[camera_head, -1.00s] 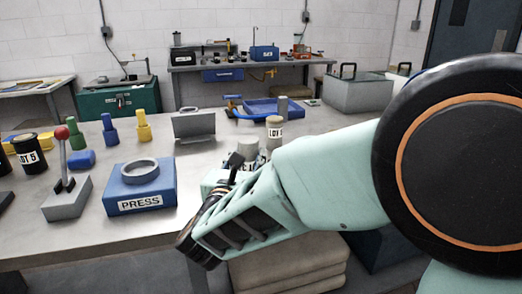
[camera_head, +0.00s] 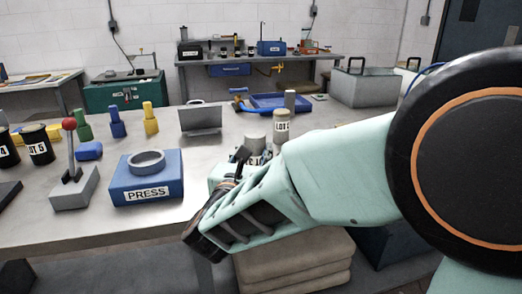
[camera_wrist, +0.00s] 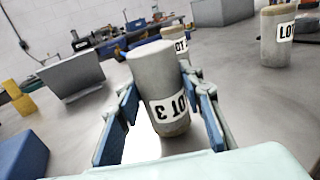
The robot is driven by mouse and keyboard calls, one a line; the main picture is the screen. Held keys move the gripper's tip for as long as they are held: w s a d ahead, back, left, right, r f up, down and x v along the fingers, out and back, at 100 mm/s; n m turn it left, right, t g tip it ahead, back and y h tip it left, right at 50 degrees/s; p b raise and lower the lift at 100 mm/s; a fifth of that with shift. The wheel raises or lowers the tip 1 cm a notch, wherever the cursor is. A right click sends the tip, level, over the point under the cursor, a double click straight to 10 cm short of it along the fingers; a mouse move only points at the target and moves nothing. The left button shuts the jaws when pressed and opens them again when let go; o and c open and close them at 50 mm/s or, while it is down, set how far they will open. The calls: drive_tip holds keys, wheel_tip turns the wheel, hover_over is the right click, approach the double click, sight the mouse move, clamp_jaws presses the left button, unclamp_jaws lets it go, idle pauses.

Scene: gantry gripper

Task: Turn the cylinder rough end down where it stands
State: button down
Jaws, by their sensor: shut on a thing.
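A grey cylinder labelled LOT 3 (camera_wrist: 155,75) is between the blue fingers of my gripper (camera_wrist: 160,92) in the wrist view. The fingers are shut on its sides. Its label reads upside down. Its smooth grey end is up and a brownish, rougher-looking band is at its lower end. It leans slightly in the tilted picture. Its foot is close to the steel bench; I cannot tell whether it touches. In the head view, a grey-topped cylinder (camera_head: 258,141) shows behind my wrist, its lower part hidden by my arm.
Another LOT cylinder (camera_wrist: 277,40) with a tan top stands to the right, and one (camera_wrist: 174,36) is partly hidden behind the held cylinder. A steel bracket (camera_wrist: 70,82) and the blue PRESS block (camera_head: 147,183) are to the left. A lever (camera_head: 72,165) stands farther left.

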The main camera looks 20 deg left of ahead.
drive_tip(key=shift+f+b, duration=0.3)
drive_tip(key=shift+b, duration=0.25)
idle(0.4)
drive_tip(key=c, duration=1.3)
unclamp_jaws()
drive_tip(key=shift+o, duration=0.3)
drive_tip(key=shift+f, duration=0.15)
drive_tip(key=shift+s, duration=0.1)
